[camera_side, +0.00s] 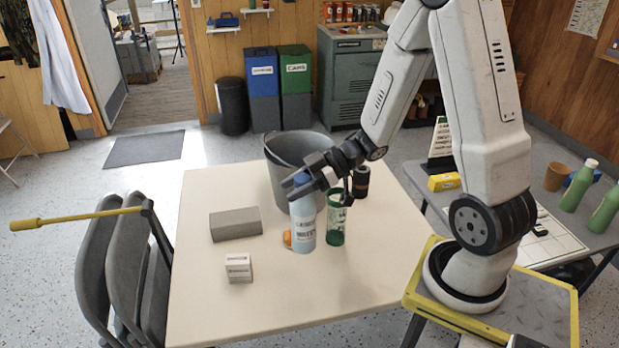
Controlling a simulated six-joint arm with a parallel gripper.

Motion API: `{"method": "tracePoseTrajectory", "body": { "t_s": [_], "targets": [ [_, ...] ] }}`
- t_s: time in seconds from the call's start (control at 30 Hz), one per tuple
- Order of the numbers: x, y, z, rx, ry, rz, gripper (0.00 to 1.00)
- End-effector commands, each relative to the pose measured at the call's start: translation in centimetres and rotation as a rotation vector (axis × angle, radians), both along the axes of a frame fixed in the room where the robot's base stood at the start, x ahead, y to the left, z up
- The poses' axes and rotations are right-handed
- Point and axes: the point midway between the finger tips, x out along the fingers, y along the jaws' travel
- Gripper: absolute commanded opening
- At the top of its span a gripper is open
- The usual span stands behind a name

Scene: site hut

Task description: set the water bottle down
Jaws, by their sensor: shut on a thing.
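The water bottle (302,232) is pale blue and white with a label and a blue cap, and it is upright over the middle of the cream table (330,310). My gripper (303,183) is shut on its upper part, reaching in from the right. I cannot tell whether the base of the bottle touches the table. A green see-through tumbler (336,228) stands close to the right of the bottle. An orange thing (287,239) shows partly hidden behind the bottle's left side.
A grey bucket (283,150) stands behind the bottle, and a black canister (361,184) behind the tumbler. A grey block (235,224) and a small white box (238,268) lie to the left. The table's front and right are clear.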

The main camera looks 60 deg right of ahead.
Motion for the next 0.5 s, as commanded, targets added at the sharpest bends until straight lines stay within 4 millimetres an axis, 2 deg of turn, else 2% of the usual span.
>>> {"method": "tracePoseTrajectory", "body": {
  "t_s": [0.03, 0.2, 0.37, 0.5],
  "targets": [
    [0.1, 0.0, 1.0, -0.002, -0.008, 0.0, 0.0],
    [0.1, 0.0, 3.3, -0.002, -0.007, 0.0, 0.0],
    [0.0, 0.0, 5.2, -0.002, -0.007, 0.0, 0.0],
    [0.1, 0.0, 5.9, -0.001, -0.004, 0.001, 0.0]
  ]
}}
